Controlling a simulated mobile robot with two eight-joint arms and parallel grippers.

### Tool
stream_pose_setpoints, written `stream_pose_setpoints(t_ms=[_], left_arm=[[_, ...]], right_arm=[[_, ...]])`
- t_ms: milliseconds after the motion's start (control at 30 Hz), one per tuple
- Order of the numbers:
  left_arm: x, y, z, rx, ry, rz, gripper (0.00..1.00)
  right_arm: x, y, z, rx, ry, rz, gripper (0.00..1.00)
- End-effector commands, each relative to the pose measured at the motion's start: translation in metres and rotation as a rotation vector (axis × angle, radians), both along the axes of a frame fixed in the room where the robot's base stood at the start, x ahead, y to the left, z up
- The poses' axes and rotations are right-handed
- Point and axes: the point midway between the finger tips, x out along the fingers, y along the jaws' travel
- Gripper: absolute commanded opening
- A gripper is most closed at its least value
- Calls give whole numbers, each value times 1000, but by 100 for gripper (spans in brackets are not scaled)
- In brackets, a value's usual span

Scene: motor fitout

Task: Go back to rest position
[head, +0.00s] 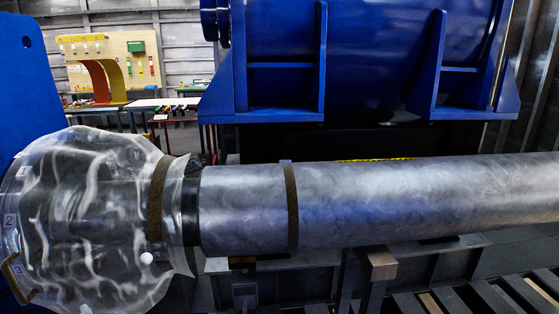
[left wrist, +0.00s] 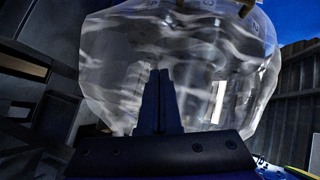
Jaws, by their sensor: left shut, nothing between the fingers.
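My left gripper (left wrist: 160,75) shows in the left wrist view, its two dark fingers together and empty. It points toward a clear, wrinkled plastic cover (left wrist: 200,50), which fills much of that view behind the fingers. I cannot tell whether the fingertips touch it. In the head view the same plastic cover (head: 90,215) wraps the left end of a long metal shaft (head: 400,205). I cannot make out my left gripper clearly in the head view. My right gripper is in neither view.
A large blue motor housing (head: 375,60) stands behind the shaft. A blue panel (head: 25,85) rises at the left edge. A slatted rack (head: 480,297) lies at the lower right. A workbench with a tool board (head: 110,65) stands at the back left.

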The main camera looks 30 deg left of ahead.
Motion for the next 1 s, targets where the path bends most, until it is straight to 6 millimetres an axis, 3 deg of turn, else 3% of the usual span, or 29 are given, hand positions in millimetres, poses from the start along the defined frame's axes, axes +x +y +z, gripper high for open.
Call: stream_pose_setpoints(t_ms=[33, 100, 167, 300, 500, 600, 833, 1000], left_arm=[[21, -29, -8, -66, -43, -32, 0], [44, -69, -21, -177, -101, -61, 0], [60, -107, -33, -283, -140, -85, 0], [82, -202, -64, -546, -184, -143, 0], [79, -327, -96, -889, -149, -214, 0], [68, -376, -106, -1023, -109, -241, 0], [32, -468, -115, -1276, 9, -295, 0], [39, -460, -66, -1258, -18, -294, 0]], right_arm=[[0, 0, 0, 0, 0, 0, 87], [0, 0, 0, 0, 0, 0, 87], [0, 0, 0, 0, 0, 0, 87], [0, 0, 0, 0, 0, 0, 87], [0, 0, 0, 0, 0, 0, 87], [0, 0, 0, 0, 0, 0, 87], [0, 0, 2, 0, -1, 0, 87], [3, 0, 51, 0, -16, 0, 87]])
